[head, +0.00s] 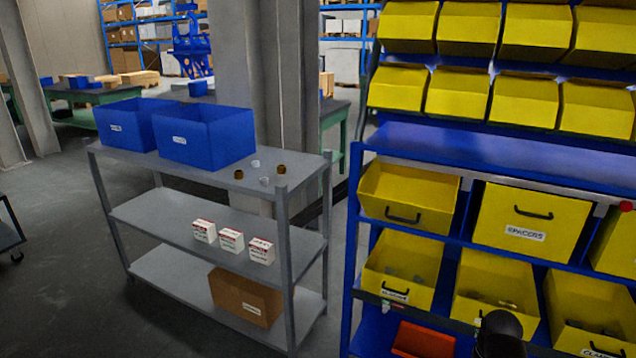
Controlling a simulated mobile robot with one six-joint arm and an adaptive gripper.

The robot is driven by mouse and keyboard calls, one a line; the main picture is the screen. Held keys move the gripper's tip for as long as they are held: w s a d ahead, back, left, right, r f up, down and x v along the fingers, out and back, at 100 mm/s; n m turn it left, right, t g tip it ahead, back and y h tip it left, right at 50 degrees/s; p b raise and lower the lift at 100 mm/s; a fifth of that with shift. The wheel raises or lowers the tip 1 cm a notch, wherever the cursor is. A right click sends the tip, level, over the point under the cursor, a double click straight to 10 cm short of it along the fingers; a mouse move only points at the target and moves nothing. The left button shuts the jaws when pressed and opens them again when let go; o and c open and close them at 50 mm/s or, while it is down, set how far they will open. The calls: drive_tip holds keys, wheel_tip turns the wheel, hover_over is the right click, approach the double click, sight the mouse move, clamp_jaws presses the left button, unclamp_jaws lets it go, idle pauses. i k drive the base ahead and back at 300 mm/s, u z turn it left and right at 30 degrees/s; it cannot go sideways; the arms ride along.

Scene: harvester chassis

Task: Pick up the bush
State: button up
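Several small ring-like parts lie apart on the top deck of the grey shelf rack (215,178), right of the blue bins. Two are brown, bronze-like bushes: one bush (239,174) is at the left of the group and another bush (281,170) at the right. Two are pale, silver-like rings: one ring (255,163) is at the back and one ring (265,181) at the front. They are too small to tell their exact shape. A dark rounded part, likely of my arm, shows at the bottom edge. My gripper's fingers are not in view.
Two blue bins (215,140) stand on the rack's top left. Small white-and-red boxes (231,240) are on its middle deck, a brown carton (245,297) on the lowest. A blue rack with yellow bins (408,195) stands close on the right.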

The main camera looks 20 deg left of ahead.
sight(281, 169)
drive_tip(key=k, duration=1.35)
drive_tip(key=u, duration=0.45)
drive_tip(key=i, duration=1.3)
drive_tip(key=u, duration=0.6)
drive_tip(key=i, duration=1.25)
drive_tip(key=z, duration=0.05)
